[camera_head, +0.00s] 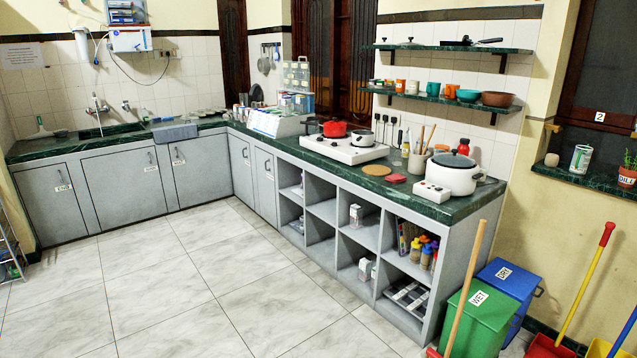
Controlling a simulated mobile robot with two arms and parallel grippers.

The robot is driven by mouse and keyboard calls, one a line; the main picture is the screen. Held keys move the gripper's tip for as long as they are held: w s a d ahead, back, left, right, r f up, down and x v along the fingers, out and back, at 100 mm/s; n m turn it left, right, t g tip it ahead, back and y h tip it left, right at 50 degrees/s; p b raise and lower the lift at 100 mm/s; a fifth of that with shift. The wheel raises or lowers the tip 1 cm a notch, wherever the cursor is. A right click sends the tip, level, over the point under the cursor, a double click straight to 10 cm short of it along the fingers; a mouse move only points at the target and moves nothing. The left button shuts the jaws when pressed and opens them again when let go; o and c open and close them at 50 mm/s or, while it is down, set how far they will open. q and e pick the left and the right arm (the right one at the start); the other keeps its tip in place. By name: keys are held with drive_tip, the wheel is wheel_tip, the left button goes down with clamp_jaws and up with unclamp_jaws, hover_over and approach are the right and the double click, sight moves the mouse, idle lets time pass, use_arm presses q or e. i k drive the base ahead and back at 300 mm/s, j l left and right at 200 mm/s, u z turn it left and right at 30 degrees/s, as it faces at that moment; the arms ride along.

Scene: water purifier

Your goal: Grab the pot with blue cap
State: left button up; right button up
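I cannot make out a pot with a clearly blue cap. A red pot (334,129) with a dark lid knob and a small steel pot (362,138) with a dark handle sit on the white stove (345,150). A larger white pot or cooker (452,178) with a dark lid stands at the right end of the green counter. Neither of my grippers is in view.
A green bin (478,320) and a blue bin (515,285) stand by the counter's right end, with a broom handle (464,285) in front. Wall shelves (445,99) hold cups and bowls. A sink with taps (97,108) is at the left. The tiled floor (180,290) is clear.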

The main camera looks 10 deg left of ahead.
sight(242, 113)
drive_tip(key=i+j+u, duration=0.35)
drive_tip(key=i, duration=0.2)
drive_tip(key=i+j+u, duration=0.4)
drive_tip(key=i, duration=0.2)
drive_tip(key=i+u, duration=0.35)
drive_tip(key=i, duration=2.55)
drive_tip(key=i+z, duration=0.15)
drive_tip(key=i, duration=0.3)
drive_tip(key=i+j+z, duration=0.2)
drive_tip(key=i, duration=0.2)
drive_tip(key=i+z, duration=0.15)
drive_tip(key=i, duration=0.25)
drive_tip(key=i+j+z, duration=0.2)
drive_tip(key=i, duration=0.2)
drive_tip(key=i+j+z, duration=0.4)
drive_tip(key=i+j, duration=0.2)
